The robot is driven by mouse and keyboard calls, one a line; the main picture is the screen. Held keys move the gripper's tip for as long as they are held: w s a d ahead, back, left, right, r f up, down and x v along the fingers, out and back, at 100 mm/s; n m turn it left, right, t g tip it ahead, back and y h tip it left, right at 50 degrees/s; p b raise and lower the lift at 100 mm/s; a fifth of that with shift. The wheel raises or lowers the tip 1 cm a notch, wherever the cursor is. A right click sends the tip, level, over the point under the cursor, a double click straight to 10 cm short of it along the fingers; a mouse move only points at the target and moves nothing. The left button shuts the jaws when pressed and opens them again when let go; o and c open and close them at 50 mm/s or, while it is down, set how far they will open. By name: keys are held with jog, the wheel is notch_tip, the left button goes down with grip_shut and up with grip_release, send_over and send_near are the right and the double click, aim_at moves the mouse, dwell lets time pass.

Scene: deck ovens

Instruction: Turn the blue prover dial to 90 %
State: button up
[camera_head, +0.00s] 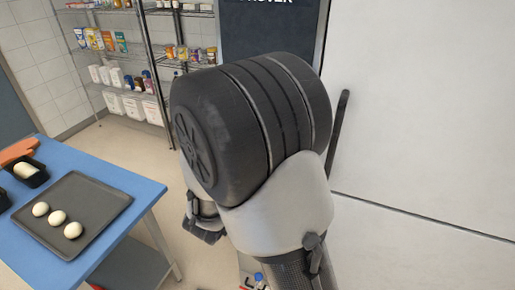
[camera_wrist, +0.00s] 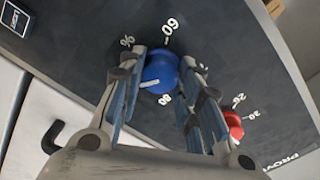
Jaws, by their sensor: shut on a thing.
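The blue prover dial (camera_wrist: 160,72) is a round knob on a dark panel (camera_wrist: 85,32) in the upper middle of the wrist view. My gripper (camera_wrist: 165,66) has one finger on each side of the dial and is shut on it. Printed marks and a % sign surround the dial. They are tilted, and I cannot read the setting for certain, as the fingers cover part of the scale. The top of the dark prover panel (camera_head: 268,30) shows behind the arm.
A red dial (camera_wrist: 234,125) sits close to the right finger, with its own scale. A dark handle (camera_wrist: 52,137) is at lower left. In the head view, a blue table (camera_head: 140,190) with a dough tray (camera_head: 100,200) stands left, and shelves (camera_head: 150,60) stand behind.

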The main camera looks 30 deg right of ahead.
jog(key=o, duration=1.1)
jog(key=shift+d, duration=0.1)
jog(key=v, duration=1.2)
